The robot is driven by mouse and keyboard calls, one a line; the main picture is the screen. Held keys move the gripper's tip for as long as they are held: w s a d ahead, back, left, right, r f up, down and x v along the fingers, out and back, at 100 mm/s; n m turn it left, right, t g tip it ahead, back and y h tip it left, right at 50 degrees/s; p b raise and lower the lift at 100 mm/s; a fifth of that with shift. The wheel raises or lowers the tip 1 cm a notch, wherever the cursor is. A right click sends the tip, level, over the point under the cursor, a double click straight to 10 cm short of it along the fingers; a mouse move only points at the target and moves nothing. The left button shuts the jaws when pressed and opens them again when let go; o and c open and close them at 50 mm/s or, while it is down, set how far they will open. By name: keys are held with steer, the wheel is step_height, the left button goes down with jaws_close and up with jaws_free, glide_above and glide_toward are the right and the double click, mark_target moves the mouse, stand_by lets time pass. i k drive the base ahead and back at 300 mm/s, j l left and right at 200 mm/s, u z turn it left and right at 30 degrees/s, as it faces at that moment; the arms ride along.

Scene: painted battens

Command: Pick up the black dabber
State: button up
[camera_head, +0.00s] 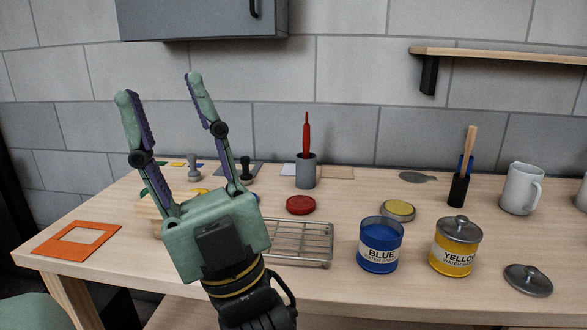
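A small black dabber (245,169) with a knob-like top stands upright toward the back of the wooden table, on or beside a dark flat square (229,168). It is just right of my gripper's right finger, which partly covers the area around it. A similar grey dabber (194,169) stands to its left, seen between my fingers. My gripper (158,86) is open and empty, its two fingers pointing up and spread wide. It is raised in front of the table's left part, nearer the camera than the dabber.
A wire rack (299,243), red disc (300,205) and grey cup (306,172) with a red tool are near the dabber. Blue (380,246) and yellow (454,247) paint tins stand right. An orange frame (51,245) lies left. A cabinet (200,18) hangs above.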

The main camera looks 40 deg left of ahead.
mark_target(247, 179)
steer(key=u, duration=1.55)
